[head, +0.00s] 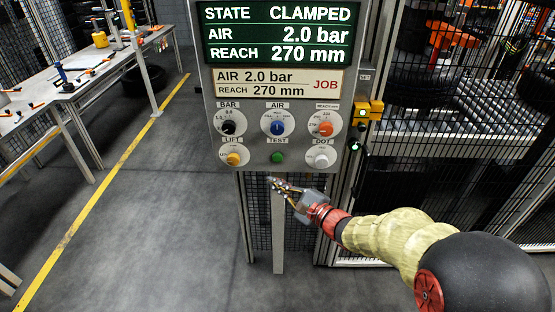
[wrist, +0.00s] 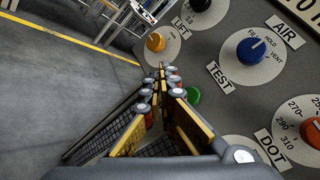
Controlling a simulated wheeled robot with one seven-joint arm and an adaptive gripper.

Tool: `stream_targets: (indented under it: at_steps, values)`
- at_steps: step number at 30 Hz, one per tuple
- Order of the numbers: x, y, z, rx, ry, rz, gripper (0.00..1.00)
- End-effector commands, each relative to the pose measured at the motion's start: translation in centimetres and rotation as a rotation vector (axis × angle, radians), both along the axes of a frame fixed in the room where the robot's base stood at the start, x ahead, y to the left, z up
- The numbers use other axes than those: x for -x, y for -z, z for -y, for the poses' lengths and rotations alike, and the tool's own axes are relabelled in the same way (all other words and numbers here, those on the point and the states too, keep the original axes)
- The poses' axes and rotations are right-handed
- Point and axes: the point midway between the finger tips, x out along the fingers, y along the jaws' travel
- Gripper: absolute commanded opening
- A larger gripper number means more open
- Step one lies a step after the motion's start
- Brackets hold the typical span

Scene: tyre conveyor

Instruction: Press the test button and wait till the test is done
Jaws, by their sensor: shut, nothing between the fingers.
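The green test button (head: 277,157) sits low on the grey control panel (head: 250,118), under the label TEST. In the wrist view the button (wrist: 193,96) shows just right of my fingertips, partly hidden by them. My gripper (head: 273,182) is shut and empty, in front of the panel and a little below the button in the head view. In the wrist view my gripper (wrist: 168,72) points toward the panel. I cannot tell whether the fingertips touch it. The display (head: 278,35) reads STATE CLAMPED, AIR 2.0 bar, REACH 270 mm.
Around the button are a yellow LIFT knob (head: 233,159), a blue AIR knob (head: 277,127), an orange REACH knob (head: 326,128) and a white DOT knob (head: 321,160). A mesh fence (head: 450,130) stands at right. A workbench (head: 75,80) is at left; the floor between is clear.

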Motion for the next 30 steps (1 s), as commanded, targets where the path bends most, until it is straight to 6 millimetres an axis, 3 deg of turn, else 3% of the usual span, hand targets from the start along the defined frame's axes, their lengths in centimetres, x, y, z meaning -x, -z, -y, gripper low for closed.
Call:
stream_targets:
  at_steps: [18, 30]
  values:
    - [-7.2, 0.2, 0.2, 0.000, 0.000, 0.000, 0.00]
    - [-8.3, 0.0, 0.3, 0.000, -0.001, -0.001, 0.00]
